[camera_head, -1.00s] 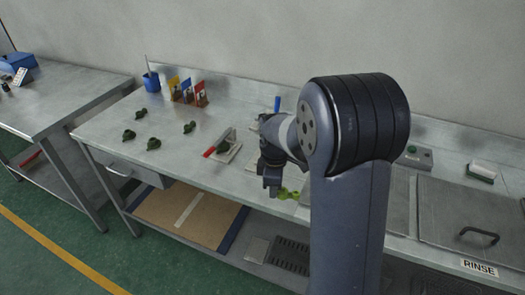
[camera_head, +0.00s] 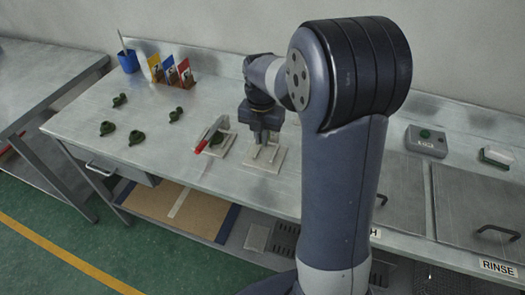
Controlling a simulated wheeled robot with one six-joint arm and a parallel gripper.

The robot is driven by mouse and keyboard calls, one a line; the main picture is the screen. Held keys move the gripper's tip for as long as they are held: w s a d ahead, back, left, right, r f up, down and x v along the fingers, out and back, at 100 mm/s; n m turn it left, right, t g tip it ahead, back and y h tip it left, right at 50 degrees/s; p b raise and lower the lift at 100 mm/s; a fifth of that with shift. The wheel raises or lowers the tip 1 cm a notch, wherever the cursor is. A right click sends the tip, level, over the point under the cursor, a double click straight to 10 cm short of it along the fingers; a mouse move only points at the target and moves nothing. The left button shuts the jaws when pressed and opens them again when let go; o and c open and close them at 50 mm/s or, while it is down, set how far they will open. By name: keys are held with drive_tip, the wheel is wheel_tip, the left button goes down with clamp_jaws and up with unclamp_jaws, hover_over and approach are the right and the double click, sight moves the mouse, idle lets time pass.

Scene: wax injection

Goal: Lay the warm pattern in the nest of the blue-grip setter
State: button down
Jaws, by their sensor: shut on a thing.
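My gripper (camera_head: 262,143) is shut, low over a pale setter plate (camera_head: 277,163) on the bench. The light green warm pattern that showed in the jaws a second ago is hidden now behind the gripper and fingers. I cannot tell whether the pattern touches the nest. No blue grip shows on this plate now; my arm covers its far side. Just left stands another setter with a red grip (camera_head: 201,147) tilted up, with a dark green piece (camera_head: 216,138) on its pale plate.
Several dark green pieces (camera_head: 137,137) lie on the left of the bench. A blue cup (camera_head: 128,62) and a rack with blue, yellow and red cards (camera_head: 171,74) stand behind them.

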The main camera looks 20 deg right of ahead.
sight(262, 163)
wheel_tip(262, 163, down, 8)
drive_tip(key=shift+r, duration=0.1)
idle(0.4)
drive_tip(key=shift+f, duration=0.2)
drive_tip(key=c, duration=1.8)
unclamp_jaws()
wheel_tip(262, 163, up, 12)
drive_tip(key=shift+r, duration=0.15)
